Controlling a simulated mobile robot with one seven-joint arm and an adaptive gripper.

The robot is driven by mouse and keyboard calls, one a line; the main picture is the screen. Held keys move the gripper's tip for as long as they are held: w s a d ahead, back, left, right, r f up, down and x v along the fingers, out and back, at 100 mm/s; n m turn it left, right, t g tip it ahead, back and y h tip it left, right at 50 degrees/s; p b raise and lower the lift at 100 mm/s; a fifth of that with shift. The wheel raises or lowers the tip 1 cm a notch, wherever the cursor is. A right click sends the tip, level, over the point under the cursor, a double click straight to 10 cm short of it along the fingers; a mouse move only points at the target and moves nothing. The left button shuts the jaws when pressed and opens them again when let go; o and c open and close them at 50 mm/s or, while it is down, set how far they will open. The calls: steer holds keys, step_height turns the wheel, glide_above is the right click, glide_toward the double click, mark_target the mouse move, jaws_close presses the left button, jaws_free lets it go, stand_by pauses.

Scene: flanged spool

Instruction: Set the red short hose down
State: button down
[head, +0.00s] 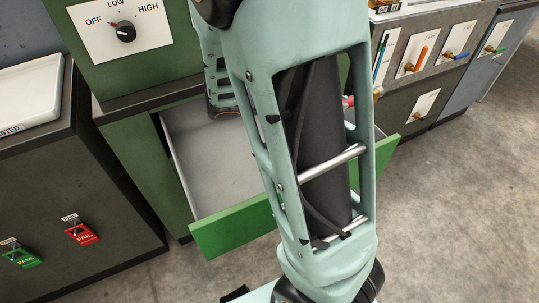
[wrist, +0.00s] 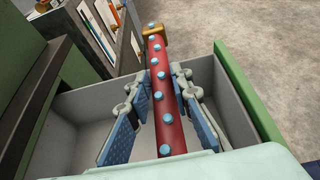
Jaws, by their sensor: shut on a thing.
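The red short hose (wrist: 157,82) shows in the wrist view as a straight red tube with pale blue dots and a brass-coloured end at the top. My gripper (wrist: 161,112) is shut on it, with one blue-padded finger on each side. The hose is over an open grey drawer (wrist: 232,100); I cannot tell whether it touches the drawer floor. In the head view my arm hides the gripper and most of the hose; a small red piece (head: 348,101) shows at the arm's right edge. The open drawer (head: 235,229) has a green front.
The green cabinet has a dial (head: 126,31) marked OFF, LOW, HIGH. A dark cabinet at left carries a white tray (head: 30,95) and green PASS and red FAIL switches (head: 82,233). Panels with orange, blue and green hoses (head: 417,59) stand at upper right. The floor at right is clear.

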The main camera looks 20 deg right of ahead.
steer(key=a+f, duration=0.1)
steer(key=a, duration=0.1)
steer(key=a+f+b, duration=0.1)
steer(key=a, duration=0.1)
steer(key=a+f+b, duration=0.1)
steer(key=a, duration=0.1)
steer(key=shift+w+a+f, duration=0.1)
steer(key=shift+w+a, duration=0.25)
steer(key=a+f+b, duration=0.3)
steer(key=a+f, duration=0.2)
steer(key=f, duration=0.4)
steer(key=shift+a+b, duration=0.4)
steer(key=shift+w, duration=0.1)
steer(key=shift+f, duration=0.5)
steer(key=shift+f, duration=0.1)
steer(key=c, duration=1.7)
jaws_free()
steer(key=shift+c, duration=0.2)
